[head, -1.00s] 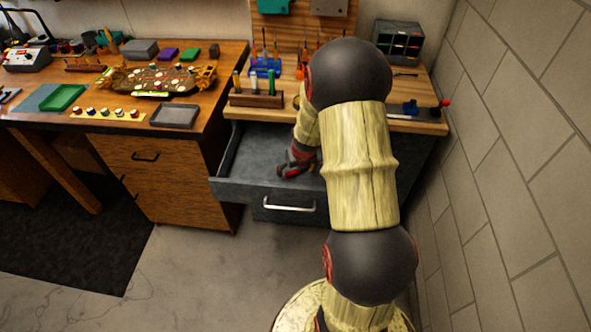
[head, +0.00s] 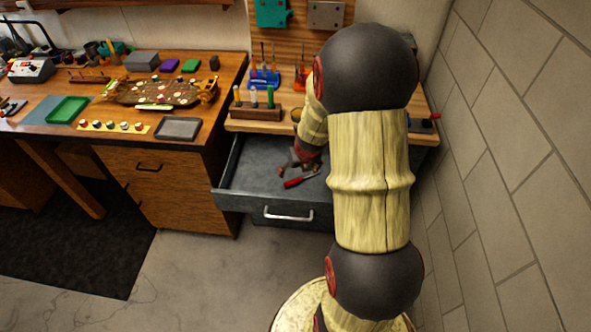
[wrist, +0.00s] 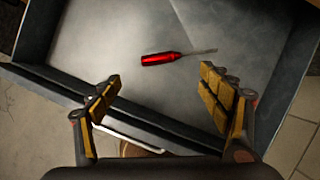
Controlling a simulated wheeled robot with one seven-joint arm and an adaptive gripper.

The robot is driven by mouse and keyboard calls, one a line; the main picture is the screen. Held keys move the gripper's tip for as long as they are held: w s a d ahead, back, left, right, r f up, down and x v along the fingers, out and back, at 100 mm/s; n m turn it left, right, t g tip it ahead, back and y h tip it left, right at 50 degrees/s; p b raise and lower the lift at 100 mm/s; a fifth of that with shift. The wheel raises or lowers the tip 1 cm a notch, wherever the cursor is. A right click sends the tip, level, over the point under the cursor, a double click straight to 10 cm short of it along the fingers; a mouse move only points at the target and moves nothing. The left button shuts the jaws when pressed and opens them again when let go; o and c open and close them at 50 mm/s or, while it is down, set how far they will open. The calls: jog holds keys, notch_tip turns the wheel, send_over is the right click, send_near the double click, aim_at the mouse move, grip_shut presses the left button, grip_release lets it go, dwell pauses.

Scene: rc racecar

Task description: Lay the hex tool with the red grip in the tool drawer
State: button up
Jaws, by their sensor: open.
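The hex tool with the red grip (head: 301,179) lies flat on the floor of the open tool drawer (head: 240,180). The wrist view shows its red grip (wrist: 162,58) at the left and its thin metal shaft pointing right. My gripper (wrist: 165,95) is open and empty, its fingers spread wide. It is apart from the tool, on the drawer-front side of it in the wrist view. In the head view my gripper (head: 297,161) is small and dark, just above the tool, and partly hidden by my arm. The right part of the drawer is also hidden by my arm.
The wooden bench top (head: 240,124) above the drawer carries a wooden holder (head: 256,113) with upright tools. A second bench with trays and small parts stands at left. A tiled wall (head: 510,150) is close on the right.

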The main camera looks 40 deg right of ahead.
jog(key=s+a+r+n+t+y, duration=0.1)
jog(key=s+a+r+n+y, duration=0.1)
jog(key=a+r+n, duration=1.65)
jog(key=s+a+r+n, duration=0.4)
jog(key=s+n, duration=0.3)
jog(key=n, duration=0.4)
jog(key=s+a+r+n, duration=0.4)
jog(key=s+a+n, duration=0.2)
jog(key=n, duration=0.5)
jog(key=shift+s+a+r, duration=0.4)
jog(key=shift+s, duration=0.65)
